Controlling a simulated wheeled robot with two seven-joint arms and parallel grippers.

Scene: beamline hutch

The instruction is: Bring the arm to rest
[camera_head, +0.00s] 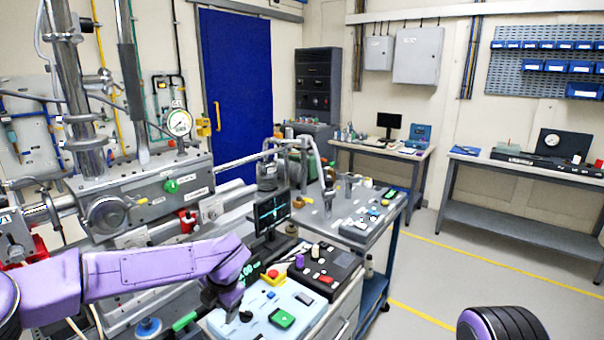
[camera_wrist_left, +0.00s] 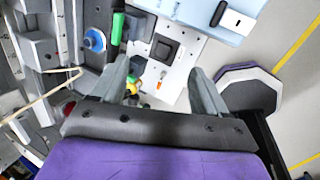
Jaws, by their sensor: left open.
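My left arm (camera_head: 150,268), in purple covers, reaches in from the left in the head view. It ends over the near left part of the bench with the control panels. My right gripper is not in view.
A light-blue control box (camera_head: 268,312) with a red button lies close to the gripper. A small monitor (camera_head: 272,212) and a black keypad box (camera_head: 325,272) stand just behind. Steel beamline equipment (camera_head: 140,190) fills the left. Open floor (camera_head: 440,280) lies to the right.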

